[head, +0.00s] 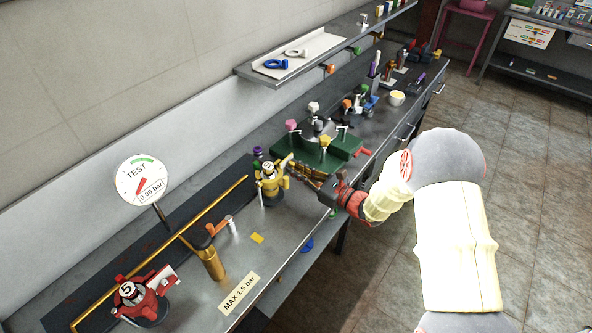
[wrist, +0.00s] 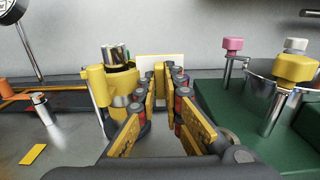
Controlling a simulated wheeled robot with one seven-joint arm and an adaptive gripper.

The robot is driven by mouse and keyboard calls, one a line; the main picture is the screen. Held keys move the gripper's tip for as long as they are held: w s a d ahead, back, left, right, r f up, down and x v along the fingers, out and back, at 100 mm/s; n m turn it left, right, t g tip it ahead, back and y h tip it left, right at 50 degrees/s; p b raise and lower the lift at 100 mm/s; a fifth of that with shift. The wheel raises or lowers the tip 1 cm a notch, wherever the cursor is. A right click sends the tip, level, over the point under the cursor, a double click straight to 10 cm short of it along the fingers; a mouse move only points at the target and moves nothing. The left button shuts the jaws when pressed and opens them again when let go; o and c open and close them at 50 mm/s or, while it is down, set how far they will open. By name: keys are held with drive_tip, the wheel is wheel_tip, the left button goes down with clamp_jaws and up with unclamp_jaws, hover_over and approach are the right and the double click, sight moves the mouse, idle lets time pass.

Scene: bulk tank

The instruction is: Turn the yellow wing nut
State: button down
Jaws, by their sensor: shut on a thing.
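The yellow wing nut (head: 269,179) sits on a dark round base on the bench, with a numbered cap on top. In the wrist view the yellow wing nut (wrist: 96,84) is left of the fingers, with a shiny metal cap. My gripper (head: 290,172) reaches it from the right. In the wrist view my gripper (wrist: 160,82) has its fingertips close together on a narrow yellow part, which looks like the nut's right-hand wing. A pale plate (wrist: 160,61) shows just behind the tips. The exact contact is hidden by the fingers.
A green block (head: 338,153) with several coloured knobs stands close to the right of the fingers. A red numbered fitting (head: 142,296), a brass post (head: 210,260) and a test gauge (head: 141,182) are to the left. The bench front around the yellow marker (head: 257,238) is clear.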

drive_tip(key=n+b, duration=0.4)
drive_tip(key=n, duration=0.1)
drive_tip(key=n+b, duration=0.4)
drive_tip(key=n, duration=0.2)
drive_tip(key=n+b, duration=0.3)
drive_tip(key=n, duration=0.3)
drive_tip(key=shift+s+a+f+b, duration=0.2)
drive_tip(key=shift+f+b, duration=0.15)
drive_tip(key=shift+b, duration=0.05)
drive_tip(key=shift+n, duration=0.4)
drive_tip(key=c, duration=2)
unclamp_jaws()
drive_tip(key=shift+o, duration=0.4)
drive_tip(key=v, duration=1.2)
